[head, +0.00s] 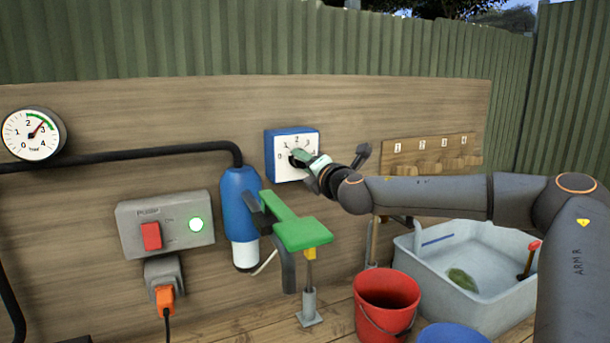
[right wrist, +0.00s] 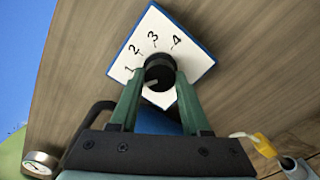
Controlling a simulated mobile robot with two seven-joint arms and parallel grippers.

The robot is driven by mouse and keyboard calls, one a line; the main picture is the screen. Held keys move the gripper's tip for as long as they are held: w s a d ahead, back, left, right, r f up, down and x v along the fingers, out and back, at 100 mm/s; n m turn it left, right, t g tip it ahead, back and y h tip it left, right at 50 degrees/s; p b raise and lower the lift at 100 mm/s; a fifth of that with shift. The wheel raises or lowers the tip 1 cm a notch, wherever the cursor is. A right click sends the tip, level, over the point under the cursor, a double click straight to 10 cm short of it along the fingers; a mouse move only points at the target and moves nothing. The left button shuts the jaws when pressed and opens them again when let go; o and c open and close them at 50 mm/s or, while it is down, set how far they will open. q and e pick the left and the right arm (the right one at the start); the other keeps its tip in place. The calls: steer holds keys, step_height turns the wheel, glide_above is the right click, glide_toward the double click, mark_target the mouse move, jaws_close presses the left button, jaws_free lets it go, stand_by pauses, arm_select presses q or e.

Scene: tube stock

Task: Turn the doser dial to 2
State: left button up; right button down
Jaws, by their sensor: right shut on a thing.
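The doser (head: 283,174) is a blue box with a white numbered face on the wooden board. Its black dial knob (right wrist: 159,67) shows in the right wrist view. My right gripper (head: 306,161) is shut on the knob, with one green finger on each side (right wrist: 158,86). The light mark on the knob points to the lower left in the right wrist view, below the 1 and away from the 2. The 0 is hidden there, and the gripper covers much of the dial in the head view. My left gripper is not in view.
Left of the doser are a pressure gauge (head: 33,134), a power box (head: 180,221) and a blue cylinder (head: 240,205). A green lever (head: 302,233) sticks out below the doser. A red bucket (head: 386,303) and a grey tub (head: 470,304) stand below my right arm. Numbered pegs (head: 430,155) are at right.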

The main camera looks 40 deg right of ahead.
steer(key=m+b, duration=0.3)
steer(key=m, duration=0.1)
steer(key=shift+f, duration=0.2)
arm_select(q)
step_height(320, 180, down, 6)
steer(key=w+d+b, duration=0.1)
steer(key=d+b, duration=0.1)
steer(key=b, duration=0.2)
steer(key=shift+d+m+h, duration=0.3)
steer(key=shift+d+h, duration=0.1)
arm_select(e)
steer(key=m, duration=0.8)
steer(key=shift+r, duration=0.2)
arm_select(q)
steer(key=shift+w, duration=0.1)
arm_select(e)
steer(key=shift+c, duration=1.8)
jaws_free()
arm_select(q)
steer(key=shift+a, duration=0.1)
